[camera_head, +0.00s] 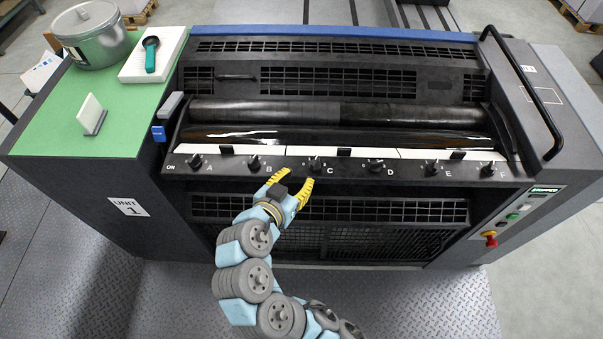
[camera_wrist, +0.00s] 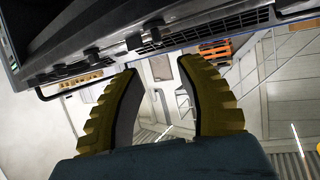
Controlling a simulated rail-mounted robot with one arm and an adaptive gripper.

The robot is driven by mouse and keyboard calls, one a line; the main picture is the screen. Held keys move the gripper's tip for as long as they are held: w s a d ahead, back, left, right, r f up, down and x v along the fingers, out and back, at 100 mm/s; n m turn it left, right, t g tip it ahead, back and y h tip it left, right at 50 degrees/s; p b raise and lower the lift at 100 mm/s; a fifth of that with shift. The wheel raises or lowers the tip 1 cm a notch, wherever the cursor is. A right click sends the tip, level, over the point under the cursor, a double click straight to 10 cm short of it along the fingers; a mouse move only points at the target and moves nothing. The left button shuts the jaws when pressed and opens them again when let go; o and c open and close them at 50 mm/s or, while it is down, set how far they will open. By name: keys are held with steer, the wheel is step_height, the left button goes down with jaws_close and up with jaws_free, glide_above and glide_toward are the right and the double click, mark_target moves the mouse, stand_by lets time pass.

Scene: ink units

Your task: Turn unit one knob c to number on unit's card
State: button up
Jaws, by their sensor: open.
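In the head view, unit 1 carries a row of black knobs lettered A to F on its front panel. Knob C (camera_head: 315,164) is right of the middle-left of that row, its pointer too small to read surely. My gripper (camera_head: 292,182) is open and empty, just below and left of knob C, apart from it. In the wrist view the yellow ridged fingers (camera_wrist: 162,90) are spread with nothing between them. A small card (camera_head: 91,114) stands in a holder on the green top; its face shows no readable number from here.
Knob B (camera_head: 254,163) and knob D (camera_head: 376,166) flank knob C. A grille (camera_head: 420,211) lies below the panel. A red stop button (camera_head: 490,237) is at the right.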

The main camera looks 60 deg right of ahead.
steer(key=shift+a+r, duration=0.2)
steer(key=shift+a, duration=0.45)
